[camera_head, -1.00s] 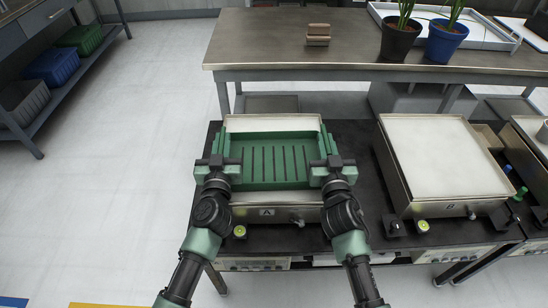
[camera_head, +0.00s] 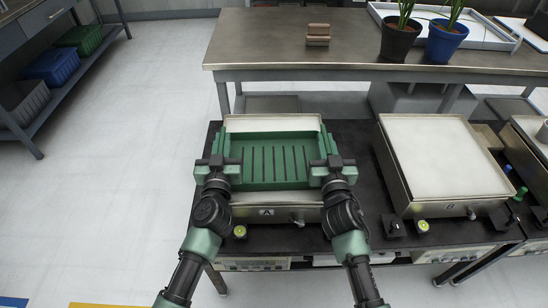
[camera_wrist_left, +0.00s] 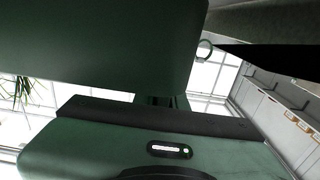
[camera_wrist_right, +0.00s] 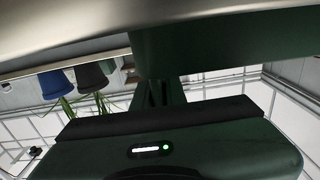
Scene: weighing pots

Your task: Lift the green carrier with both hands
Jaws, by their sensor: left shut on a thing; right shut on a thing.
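The green carrier (camera_head: 272,156) is an empty, open tray with dark slots in its floor. It sits over the scale marked A (camera_head: 275,214); I cannot tell whether it touches the plate. My left gripper (camera_head: 222,165) is shut on the carrier's left side, and my right gripper (camera_head: 328,165) is shut on its right side. The carrier looks level. Its green wall fills the upper part of the left wrist view (camera_wrist_left: 100,45) and shows at the top of the right wrist view (camera_wrist_right: 200,45). The fingertips are mostly hidden in both wrist views.
A second scale (camera_head: 445,160), marked B, stands to the right with a bare plate. A bench behind holds brown blocks (camera_head: 317,35), a black pot (camera_head: 399,42) and a blue pot (camera_head: 445,42) with plants. Floor at the left is clear up to a shelf with bins (camera_head: 52,66).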

